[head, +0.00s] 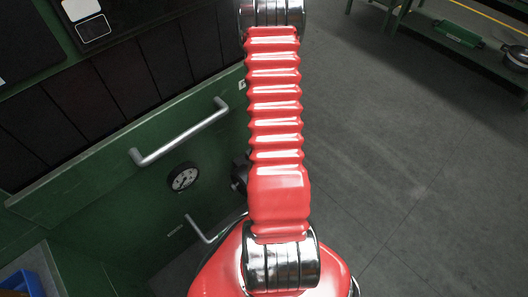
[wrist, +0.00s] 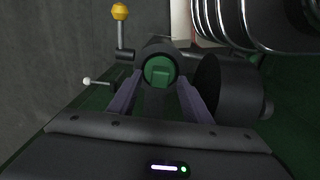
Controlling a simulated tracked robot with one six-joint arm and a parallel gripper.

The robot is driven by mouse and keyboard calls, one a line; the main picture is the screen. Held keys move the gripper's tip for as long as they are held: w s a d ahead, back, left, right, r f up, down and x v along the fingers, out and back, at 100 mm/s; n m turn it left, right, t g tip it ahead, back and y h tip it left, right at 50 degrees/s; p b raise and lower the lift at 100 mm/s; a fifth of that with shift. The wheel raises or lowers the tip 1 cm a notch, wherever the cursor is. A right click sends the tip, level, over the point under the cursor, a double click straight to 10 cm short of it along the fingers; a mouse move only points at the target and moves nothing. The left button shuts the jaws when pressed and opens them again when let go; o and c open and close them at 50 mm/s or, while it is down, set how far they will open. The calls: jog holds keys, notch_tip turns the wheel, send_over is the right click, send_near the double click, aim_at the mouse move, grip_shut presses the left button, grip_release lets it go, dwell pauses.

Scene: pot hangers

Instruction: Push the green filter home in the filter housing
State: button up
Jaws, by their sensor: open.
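In the wrist view, the green filter (wrist: 160,71) shows its end with a raised grip bar, inside the round dark mouth of the filter housing (wrist: 160,47). How deep it sits is hard to tell. My gripper (wrist: 158,84) has its two purple-grey fingers apart, one on each side of the filter's front. Whether the fingers touch the filter or housing cannot be told. In the head view, my red arm blocks the middle, and neither filter, housing nor gripper shows.
In the wrist view, a yellow-knobbed lever (wrist: 120,12) and a white-tipped pin (wrist: 88,80) stand left, and a dark cylinder (wrist: 228,85) right. The head view shows a gauge (head: 184,177) and metal handle (head: 180,133) on a green cabinet; open floor lies right.

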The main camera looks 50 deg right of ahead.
notch_tip(320, 180, up, 11)
dwell(0.7)
dwell(1.1)
jog(key=w+a+r+n+t, duration=0.2)
jog(key=a+r+t, duration=0.3)
jog(key=a+r, duration=2.5)
notch_tip(320, 180, up, 2)
jog(key=shift+w+a+r+t, duration=0.25)
jog(key=shift+w+a+t, duration=0.05)
jog(key=shift+c, duration=0.2)
